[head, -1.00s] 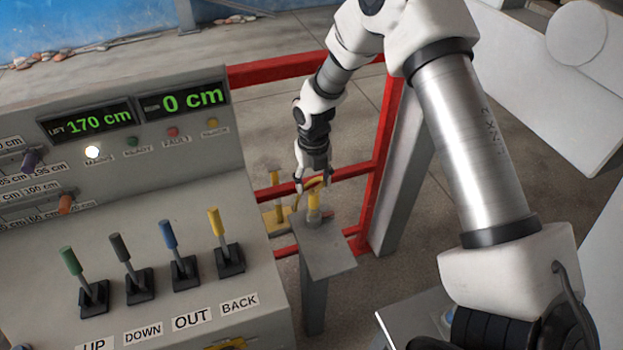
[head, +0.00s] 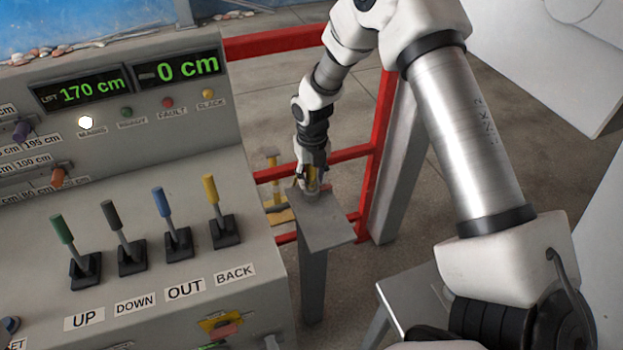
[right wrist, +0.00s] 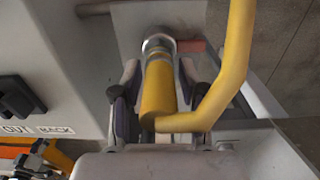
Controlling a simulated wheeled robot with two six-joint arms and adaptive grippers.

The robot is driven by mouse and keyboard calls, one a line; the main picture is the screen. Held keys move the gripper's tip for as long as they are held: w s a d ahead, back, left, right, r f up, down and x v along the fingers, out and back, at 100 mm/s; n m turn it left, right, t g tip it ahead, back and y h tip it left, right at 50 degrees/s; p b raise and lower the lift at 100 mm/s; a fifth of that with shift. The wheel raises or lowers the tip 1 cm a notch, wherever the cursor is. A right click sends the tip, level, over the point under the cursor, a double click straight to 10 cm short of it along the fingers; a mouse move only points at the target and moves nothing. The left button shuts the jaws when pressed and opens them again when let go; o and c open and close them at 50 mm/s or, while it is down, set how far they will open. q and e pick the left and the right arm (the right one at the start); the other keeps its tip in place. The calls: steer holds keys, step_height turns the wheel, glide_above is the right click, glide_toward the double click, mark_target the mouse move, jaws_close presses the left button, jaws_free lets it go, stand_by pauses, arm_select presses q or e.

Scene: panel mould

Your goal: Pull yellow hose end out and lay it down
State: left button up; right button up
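The yellow hose end (right wrist: 158,88) stands upright in a metal fitting (right wrist: 158,44) on a small grey stand plate (head: 318,224). From its near end the yellow hose (right wrist: 236,62) bends off to the right and up in the right wrist view. My right gripper (head: 312,186) is low over the plate, with its fingers (right wrist: 158,92) on either side of the hose end. The fingers look open, with narrow gaps beside the hose. In the head view the gripper covers most of the hose end. My left gripper is not in view.
A grey control panel (head: 120,190) with coloured levers and green displays stands close on the left. A red frame rail (head: 381,130) runs behind and right of the stand. A yellow post (head: 273,178) stands behind the stand plate.

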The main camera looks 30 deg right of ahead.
mark_target(311, 170)
steer(key=shift+w+f, duration=0.15)
steer(key=shift+w, duration=0.05)
jaws_close()
steer(key=shift+w+d+r+p, duration=0.1)
steer(key=shift+w+r+p, duration=0.05)
steer(key=shift+r+p, duration=1.15)
steer(key=shift+r, duration=0.35)
steer(key=shift+r+p, duration=1.05)
steer(key=shift+r, duration=0.2)
steer(key=shift+f, duration=0.1)
